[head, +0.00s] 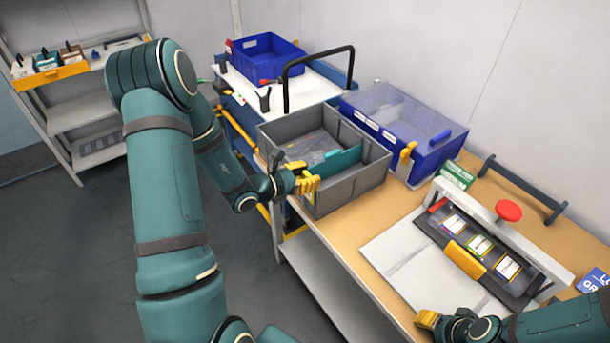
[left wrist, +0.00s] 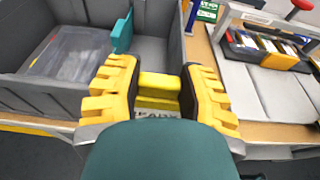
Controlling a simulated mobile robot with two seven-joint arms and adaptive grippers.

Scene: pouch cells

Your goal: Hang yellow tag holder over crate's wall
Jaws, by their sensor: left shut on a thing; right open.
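The grey crate (head: 352,189) stands on the bench, with a teal divider (head: 340,162) and a clear bag inside. The crate also shows in the left wrist view (left wrist: 172,22). My left gripper (head: 304,176) is at the crate's near wall. In the left wrist view my left gripper (left wrist: 158,92) is shut on the yellow tag holder (left wrist: 159,82), which lies between its two yellow fingers. A pale label with dark letters shows below, partly hidden by my wrist. I cannot tell whether the holder touches the wall. My right gripper (head: 430,319) is open and low over the bench's front edge.
A press with a red knob (head: 508,210) and a pale board (head: 425,262) are at right. A cart with a black handle (head: 285,85) is behind.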

